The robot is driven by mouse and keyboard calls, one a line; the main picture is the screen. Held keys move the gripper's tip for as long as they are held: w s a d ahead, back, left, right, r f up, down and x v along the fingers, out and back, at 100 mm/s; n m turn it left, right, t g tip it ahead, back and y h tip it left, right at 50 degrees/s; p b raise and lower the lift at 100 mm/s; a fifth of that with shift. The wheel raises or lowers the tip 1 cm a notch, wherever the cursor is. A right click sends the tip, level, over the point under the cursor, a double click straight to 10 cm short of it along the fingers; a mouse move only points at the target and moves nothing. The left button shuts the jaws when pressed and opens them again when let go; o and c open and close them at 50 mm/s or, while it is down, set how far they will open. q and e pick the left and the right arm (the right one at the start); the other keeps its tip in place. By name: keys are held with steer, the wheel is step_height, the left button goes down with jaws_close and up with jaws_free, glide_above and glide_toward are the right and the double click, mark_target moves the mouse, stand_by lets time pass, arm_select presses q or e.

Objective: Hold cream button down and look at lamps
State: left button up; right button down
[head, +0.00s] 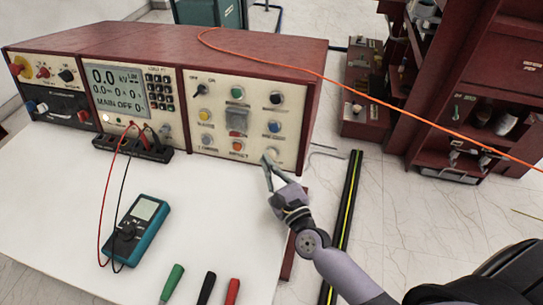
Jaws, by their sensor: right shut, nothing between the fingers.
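The cream button (272,152) is at the lower right of the control panel (222,81) of the dark red console, partly covered by my fingers. My right gripper (266,160) is shut and empty, its fingertips at the button. I cannot tell whether they touch it or whether it is pressed in. Several round coloured lamps or buttons are on the same panel: green (237,93), yellow (205,115), blue (273,127) and orange-red (237,146). None is clearly lit. My left gripper is not in view.
A meter display (117,92) reads "0.0 kV" and "MAIN OFF". A teal multimeter (137,226) with red and black leads lies on the white table (210,225). Green, black and red handles are at its front. An orange cable (370,92) crosses above the floor at the right.

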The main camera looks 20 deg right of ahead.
steer(key=shift+w+d+f, duration=0.15)
steer(key=shift+w+d, duration=0.2)
steer(key=shift+w, duration=0.15)
arm_select(q)
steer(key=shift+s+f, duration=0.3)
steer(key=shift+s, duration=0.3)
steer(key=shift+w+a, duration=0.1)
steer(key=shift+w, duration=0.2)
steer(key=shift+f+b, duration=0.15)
steer(key=shift+b, duration=0.15)
arm_select(e)
steer(key=shift+w+d+f, duration=0.1)
steer(key=shift+w+d, duration=0.15)
steer(key=shift+w, duration=0.1)
